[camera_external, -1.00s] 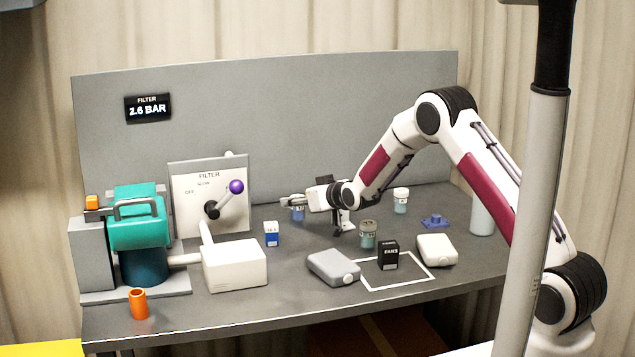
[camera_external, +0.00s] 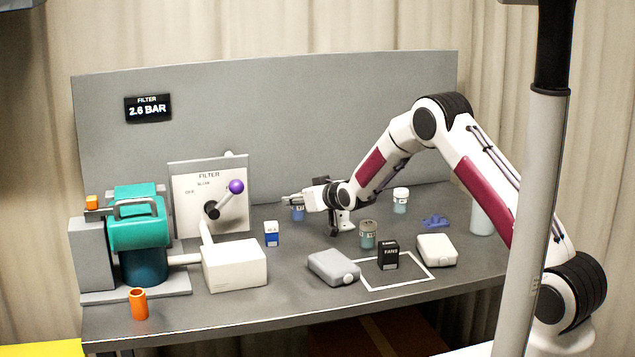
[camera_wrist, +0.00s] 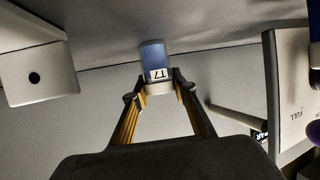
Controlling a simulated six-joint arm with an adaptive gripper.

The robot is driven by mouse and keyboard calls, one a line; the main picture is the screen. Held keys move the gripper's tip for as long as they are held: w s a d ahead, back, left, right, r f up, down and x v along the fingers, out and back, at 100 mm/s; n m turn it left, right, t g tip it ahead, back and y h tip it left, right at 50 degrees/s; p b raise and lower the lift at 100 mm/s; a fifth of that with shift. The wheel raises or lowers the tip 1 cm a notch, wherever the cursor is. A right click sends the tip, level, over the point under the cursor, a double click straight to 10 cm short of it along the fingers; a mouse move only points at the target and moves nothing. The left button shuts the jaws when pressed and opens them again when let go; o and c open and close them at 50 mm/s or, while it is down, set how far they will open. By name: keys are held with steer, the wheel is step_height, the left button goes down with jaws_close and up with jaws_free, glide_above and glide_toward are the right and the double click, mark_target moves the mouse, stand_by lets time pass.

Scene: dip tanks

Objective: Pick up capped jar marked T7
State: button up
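The capped jar marked T7 (camera_wrist: 152,55) has a blue body, a white cap and a white label reading T7 in the wrist view. In the external view a blue jar (camera_external: 298,214) stands at the back of the bench, below my fingertips and partly hidden by them. My gripper (camera_wrist: 163,90) reaches it from the cap end. Its two fingertips lie on either side of the cap, with no clear gap visible, so it looks shut on the jar. In the external view my gripper (camera_external: 291,200) is low over the bench.
A lidded jar (camera_external: 368,235) and a white-capped jar (camera_external: 400,201) stand to the right. A blue-and-white box (camera_external: 271,233) is to the left. A grey case (camera_external: 333,267), a black FANS box (camera_external: 388,257) and a white case (camera_external: 436,249) are in front. The filter panel (camera_external: 185,190) stands left.

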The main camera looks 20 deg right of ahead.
steer(key=shift+r, duration=0.15)
steer(key=shift+r, duration=4.9)
steer(key=shift+d, duration=0.1)
